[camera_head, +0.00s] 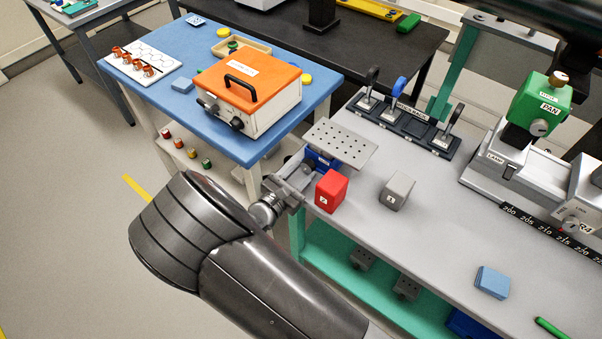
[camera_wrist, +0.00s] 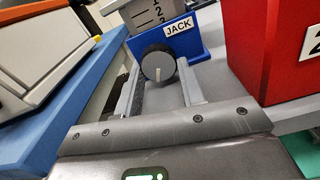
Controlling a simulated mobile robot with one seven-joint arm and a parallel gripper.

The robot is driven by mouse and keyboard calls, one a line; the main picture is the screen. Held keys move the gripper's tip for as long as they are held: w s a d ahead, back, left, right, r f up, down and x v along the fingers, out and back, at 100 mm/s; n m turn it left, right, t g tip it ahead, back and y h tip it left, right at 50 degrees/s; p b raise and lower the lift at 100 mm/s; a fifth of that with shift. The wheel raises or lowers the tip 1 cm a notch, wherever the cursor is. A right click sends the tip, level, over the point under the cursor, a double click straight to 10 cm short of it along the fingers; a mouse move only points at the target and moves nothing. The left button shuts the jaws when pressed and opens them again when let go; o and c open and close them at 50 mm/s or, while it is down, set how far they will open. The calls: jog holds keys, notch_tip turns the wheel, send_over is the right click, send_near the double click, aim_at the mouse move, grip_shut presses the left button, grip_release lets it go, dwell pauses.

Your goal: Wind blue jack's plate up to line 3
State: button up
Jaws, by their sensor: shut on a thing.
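The blue jack (camera_head: 322,160) stands at the left end of the grey bench, under its grey perforated plate (camera_head: 341,143). In the wrist view, its blue body (camera_wrist: 199,42) has a JACK label, and a grey scale (camera_wrist: 152,14) with numbered lines is cut off by the top edge. I cannot read the plate's height from it. A dark round knob (camera_wrist: 157,64) with a pale pointer mark is on the jack's near face. My gripper (camera_head: 297,179) has its fingers (camera_wrist: 160,78) on either side of this knob and is shut on it.
A red numbered block (camera_head: 331,190) stands close to the right of my gripper, and it also shows in the wrist view (camera_wrist: 265,45). A grey block (camera_head: 397,190) stands further right. The blue table (camera_head: 185,110) with an orange-lidded box (camera_head: 247,88) is close on the left.

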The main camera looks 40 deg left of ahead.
jog(key=shift+c, duration=0.8)
jog(key=shift+m, duration=0.8)
jog(key=o, duration=1)
jog(key=s, duration=1)
jog(key=shift+s, duration=0.4)
